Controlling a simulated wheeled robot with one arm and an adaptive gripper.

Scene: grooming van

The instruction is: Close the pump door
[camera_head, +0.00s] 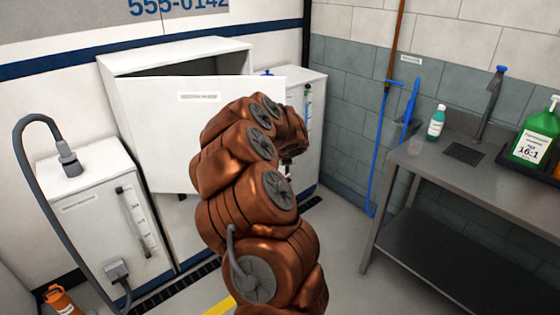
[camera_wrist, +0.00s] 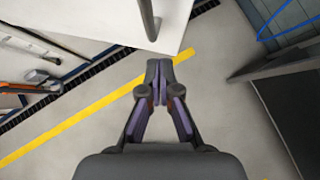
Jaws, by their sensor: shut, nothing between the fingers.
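The pump door is a white panel with a small grey label (camera_head: 160,120) in the head view. It stands open, with a dark gap into the white cabinet (camera_head: 115,62) above it. My arm covers part of the door. In the wrist view a white panel (camera_wrist: 120,22) with a grey bar handle lies just ahead of my fingertips; it looks like the door. My gripper (camera_wrist: 158,66) is shut and empty, close to the panel's near edge. I cannot tell whether it touches. In the head view the fingers are hidden behind my arm.
A white unit with a grey hose (camera_head: 85,215) stands at left, an orange bottle (camera_head: 62,300) below it. Another white unit (camera_head: 312,130) stands right of the cabinet. A steel table (camera_head: 440,172) with bottles is at right. A yellow floor line (camera_wrist: 60,130) crosses open floor.

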